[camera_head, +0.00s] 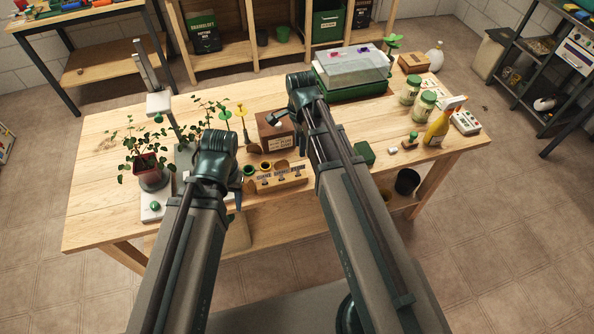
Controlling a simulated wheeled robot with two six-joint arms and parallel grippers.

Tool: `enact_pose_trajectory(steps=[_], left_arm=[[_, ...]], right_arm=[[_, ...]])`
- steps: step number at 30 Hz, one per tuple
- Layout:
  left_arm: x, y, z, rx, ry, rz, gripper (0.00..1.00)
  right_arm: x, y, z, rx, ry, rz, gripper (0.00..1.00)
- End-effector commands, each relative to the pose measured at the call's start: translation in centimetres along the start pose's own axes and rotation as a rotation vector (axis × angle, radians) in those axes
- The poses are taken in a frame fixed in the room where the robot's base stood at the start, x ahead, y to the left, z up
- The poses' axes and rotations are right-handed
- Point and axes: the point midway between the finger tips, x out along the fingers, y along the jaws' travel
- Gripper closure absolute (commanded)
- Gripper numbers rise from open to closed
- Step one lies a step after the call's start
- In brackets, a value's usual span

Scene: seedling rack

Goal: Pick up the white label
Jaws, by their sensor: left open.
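I cannot clearly make out a white label. A small white piece (393,150) lies on the right part of the table, too small to identify. A wooden holder (278,180) with printed words and small dark pegs stands at the front edge. My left gripper (236,188) is open beside the left end of this holder, mostly hidden behind its own arm. My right gripper (275,119) is over the brown box (277,138); its fingers are too small to read.
A potted plant (150,172) stands at the left on a pale base. A green tray with a clear lid (352,66) is at the back. Jars (423,106) and a yellow spray bottle (437,128) stand at the right. The table's left end (93,190) is clear.

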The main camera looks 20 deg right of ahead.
Motion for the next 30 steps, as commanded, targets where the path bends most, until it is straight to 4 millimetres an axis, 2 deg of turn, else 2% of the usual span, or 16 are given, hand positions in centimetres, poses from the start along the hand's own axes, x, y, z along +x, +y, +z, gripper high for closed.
enact_pose_trajectory(steps=[1, 13, 17, 25, 30], left_arm=[[1.1, 0.1, -0.1, 0.000, 0.000, 0.000, 0.50], [6.7, 0.6, -0.4, -0.001, 0.000, 0.000, 0.50], [7.6, 0.7, -0.5, -0.001, 0.000, 0.000, 0.50], [7.8, 0.7, -0.5, -0.001, 0.000, 0.000, 0.50], [9.3, 0.9, -0.6, -0.001, 0.000, 0.000, 0.50]], right_arm=[[1.1, 0.0, 0.0, -0.001, 0.000, 0.000, 0.61], [6.8, 0.0, 0.1, -0.002, 0.000, 0.000, 0.61], [7.7, 0.0, 0.1, -0.002, 0.000, 0.000, 0.61], [7.8, 0.0, 0.1, -0.002, 0.000, 0.000, 0.61], [9.3, 0.0, 0.4, -0.002, 0.000, 0.000, 0.61]])
